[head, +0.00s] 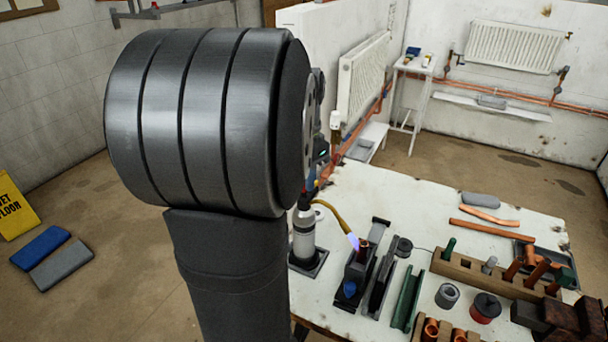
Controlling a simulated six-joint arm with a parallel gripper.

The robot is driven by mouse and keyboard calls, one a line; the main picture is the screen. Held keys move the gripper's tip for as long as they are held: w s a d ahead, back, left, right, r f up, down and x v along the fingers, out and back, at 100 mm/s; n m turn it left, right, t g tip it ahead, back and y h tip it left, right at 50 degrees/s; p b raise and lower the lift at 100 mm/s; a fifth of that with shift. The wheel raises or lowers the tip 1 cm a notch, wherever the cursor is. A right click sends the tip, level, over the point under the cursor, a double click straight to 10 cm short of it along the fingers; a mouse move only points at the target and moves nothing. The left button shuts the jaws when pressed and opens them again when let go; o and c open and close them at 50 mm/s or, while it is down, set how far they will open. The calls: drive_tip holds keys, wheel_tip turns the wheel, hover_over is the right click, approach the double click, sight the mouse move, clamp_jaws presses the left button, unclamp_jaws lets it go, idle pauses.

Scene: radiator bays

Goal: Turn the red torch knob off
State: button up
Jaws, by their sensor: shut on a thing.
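The torch (304,238) stands upright in a dark square base on the white workbench. Its brass neck (335,212) bends right and ends in a blue-violet flame (353,241), so it is lit. The flame points at a copper fitting (363,248) in a dark holder. My gripper (311,188) is at the top of the torch, mostly hidden behind my large dark arm link. It is shut at the torch's red knob, of which only a little red shows. The fingertips and the knob's turn angle cannot be made out.
The bench's back left is fairly clear. Radiators (515,47) hang on the walls behind.

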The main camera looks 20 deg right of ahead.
drive_tip(key=shift+m, duration=2)
drive_tip(key=o, duration=1)
wheel_tip(320, 180, up, 18)
drive_tip(key=shift+f, duration=0.25)
wheel_tip(320, 180, down, 18)
drive_tip(key=shift+r, duration=0.25)
